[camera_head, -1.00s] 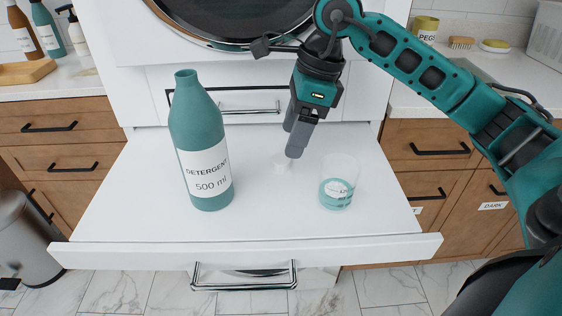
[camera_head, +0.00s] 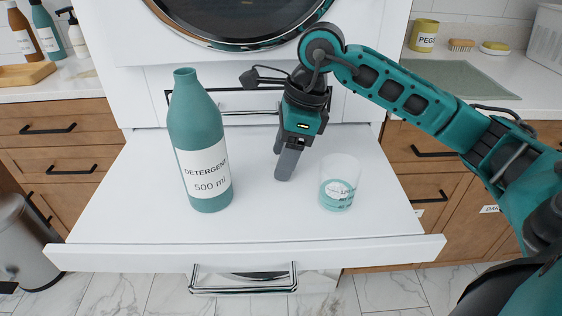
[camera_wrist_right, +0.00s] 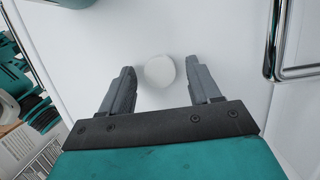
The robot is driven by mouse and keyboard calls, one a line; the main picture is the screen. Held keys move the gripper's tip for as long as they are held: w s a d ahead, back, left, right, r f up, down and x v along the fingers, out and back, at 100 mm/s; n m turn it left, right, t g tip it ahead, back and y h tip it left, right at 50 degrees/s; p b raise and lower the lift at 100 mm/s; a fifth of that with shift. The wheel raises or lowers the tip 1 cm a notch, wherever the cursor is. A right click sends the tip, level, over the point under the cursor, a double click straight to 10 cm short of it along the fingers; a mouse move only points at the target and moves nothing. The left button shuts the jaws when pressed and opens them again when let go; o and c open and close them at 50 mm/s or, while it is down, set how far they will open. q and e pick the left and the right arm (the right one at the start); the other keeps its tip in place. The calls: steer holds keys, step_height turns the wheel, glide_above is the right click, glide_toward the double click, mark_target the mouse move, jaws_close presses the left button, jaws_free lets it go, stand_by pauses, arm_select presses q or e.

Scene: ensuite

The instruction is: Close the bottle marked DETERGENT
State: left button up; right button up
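The teal bottle marked DETERGENT (camera_head: 200,140) stands upright on the white pull-out shelf (camera_head: 130,215), its neck without a cap. My right gripper (camera_head: 285,172) points down at the shelf to the right of the bottle, apart from it. In the right wrist view my right gripper (camera_wrist_right: 160,80) is open, with a small round white cap (camera_wrist_right: 160,71) between and slightly beyond its fingertips. The fingers do not visibly touch the cap. In the head view the cap is hidden behind the gripper. My left gripper is not in view.
A chrome handle (camera_head: 250,106) is behind the shelf. The shelf's front part is clear. Counters flank it, with a PEGS pot (camera_head: 423,36) at right.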

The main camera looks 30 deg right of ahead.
steer(key=c, duration=1)
step_height(320, 180, up, 20)
steer(key=p, duration=0.5)
